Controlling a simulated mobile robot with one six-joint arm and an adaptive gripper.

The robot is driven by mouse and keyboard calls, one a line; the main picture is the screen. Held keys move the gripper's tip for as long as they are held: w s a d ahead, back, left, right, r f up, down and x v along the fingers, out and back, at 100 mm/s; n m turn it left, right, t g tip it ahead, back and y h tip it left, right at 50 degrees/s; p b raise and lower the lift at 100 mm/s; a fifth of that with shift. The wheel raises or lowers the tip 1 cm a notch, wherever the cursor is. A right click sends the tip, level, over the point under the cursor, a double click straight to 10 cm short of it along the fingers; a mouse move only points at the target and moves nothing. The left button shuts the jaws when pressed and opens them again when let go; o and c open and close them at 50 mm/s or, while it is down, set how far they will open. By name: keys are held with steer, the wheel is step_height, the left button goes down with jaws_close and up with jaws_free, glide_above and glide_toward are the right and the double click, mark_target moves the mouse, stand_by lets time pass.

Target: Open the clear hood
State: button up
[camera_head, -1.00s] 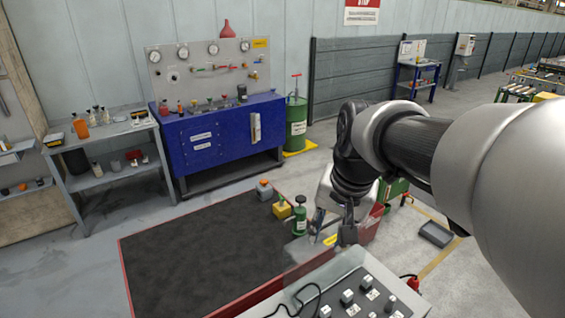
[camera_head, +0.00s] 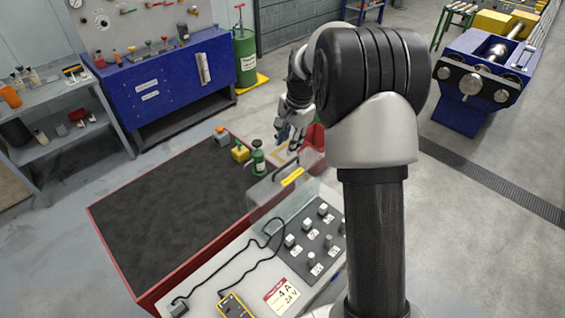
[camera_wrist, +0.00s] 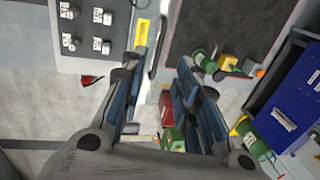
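The clear hood (camera_head: 272,196) is a see-through cover at the far end of the control panel, with a yellow label (camera_head: 292,177) and a dark handle (camera_head: 287,167) on its far side. The label also shows in the wrist view (camera_wrist: 142,38), at the upper left of the fingers. My gripper (camera_head: 287,143) is just beyond the hood in the head view. In the wrist view my gripper (camera_wrist: 160,62) is open, its two fingers apart with nothing clearly held. I cannot tell whether it touches the hood's handle. The hood looks lowered, though its clear edges are faint.
The switch panel (camera_head: 298,262) has several knobs, a black cable and a yellow device (camera_head: 233,304). A black mat (camera_head: 165,215) with a red rim lies left. A green bottle (camera_head: 258,160) and yellow block (camera_head: 240,152) stand near the hood. Grey floor is open at right.

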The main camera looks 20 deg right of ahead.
mark_target(282, 168)
steer(key=f, duration=0.3)
steer(key=w+f, duration=0.1)
steer(key=f, duration=0.3)
steer(key=w+a+f, duration=0.1)
steer(key=f, duration=0.3)
steer(key=shift+w+f, duration=0.1)
steer(key=shift+f, duration=0.15)
jaws_close()
